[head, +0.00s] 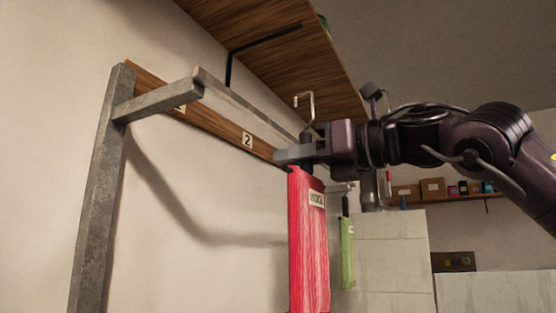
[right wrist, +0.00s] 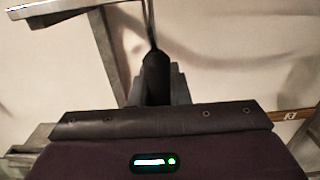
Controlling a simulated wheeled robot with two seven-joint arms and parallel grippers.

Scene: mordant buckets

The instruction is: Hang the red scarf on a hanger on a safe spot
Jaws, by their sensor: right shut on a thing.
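The red scarf (head: 307,245) hangs down from a hanger and bears a pale label near its top. The hanger has a dark neck and a bare metal hook (head: 311,100) pointing up. My right gripper (head: 296,153) is shut on the hanger, just above the scarf. In the right wrist view the hanger's black neck (right wrist: 156,78) stands between the fingers. A grey metal rail (head: 245,103) runs away from me along the wall, behind and left of the hook. The hook looks apart from the rail, though depth is hard to judge. My left gripper is not in view.
A green scarf (head: 347,255) hangs farther back, near the rail's far end. A wooden board (head: 215,120) with number tags, one reading 2, runs along the wall. A wooden shelf (head: 270,35) overhangs above. A grey post (head: 98,190) holds the rail's near end.

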